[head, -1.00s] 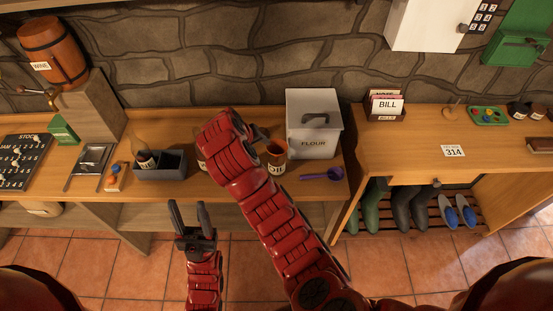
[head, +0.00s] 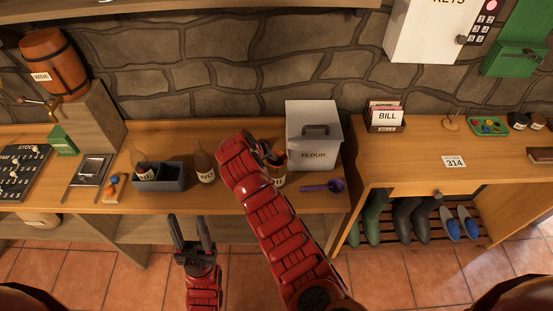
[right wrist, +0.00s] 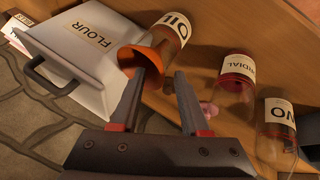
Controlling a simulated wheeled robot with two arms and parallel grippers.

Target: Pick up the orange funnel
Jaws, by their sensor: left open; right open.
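The orange funnel (right wrist: 150,65) shows in the right wrist view with its wide mouth towards the camera, beside the neck end of the OIL bottle (right wrist: 172,38). My right gripper (right wrist: 161,80) is open; its left fingertip overlaps the funnel's rim in the picture, and I cannot tell whether they touch. In the head view my right gripper (head: 268,152) is over the shelf by the OIL bottle (head: 279,181), and the arm hides most of the funnel. My left gripper (head: 187,222) is open and empty, low in front of the shelf.
The white FLOUR bin (head: 313,142) stands right behind the OIL bottle. A purple scoop (head: 322,187) lies in front of it. A second table (head: 470,180) is at right.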

